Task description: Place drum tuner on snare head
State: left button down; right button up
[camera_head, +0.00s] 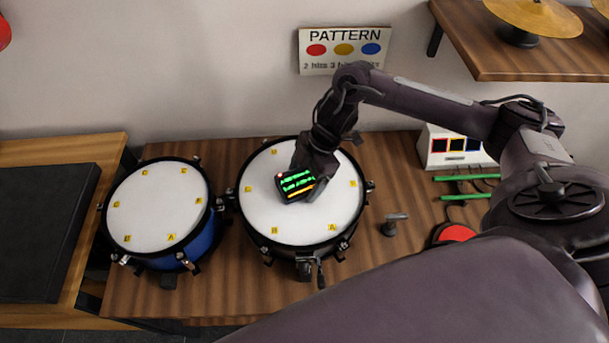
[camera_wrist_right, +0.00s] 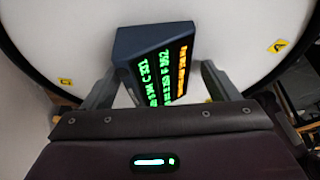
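The drum tuner (camera_head: 297,183) is a small dark box with a lit green and orange display. My right gripper (camera_head: 309,186) is low over the same head. In the right wrist view, its fingers (camera_wrist_right: 160,78) stand on either side of the tuner (camera_wrist_right: 158,62), which is turned slightly between them. A narrow gap shows beside the left finger, so the gripper looks open. My left gripper is not in view.
A blue drum (camera_head: 158,204) stands left of the snare. A shelf with a cymbal (camera_head: 537,17) overhangs the upper right.

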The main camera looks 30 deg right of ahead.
jog(key=shift+r, duration=0.1)
jog(key=shift+r, duration=0.2)
jog(key=b+v, duration=0.1)
jog(key=v, duration=0.5)
jog(key=shift+d, duration=0.2)
jog(key=p+v, duration=0.1)
jog(key=v, duration=0.4)
jog(key=shift+r, duration=0.35)
jog(key=shift+s, duration=0.1)
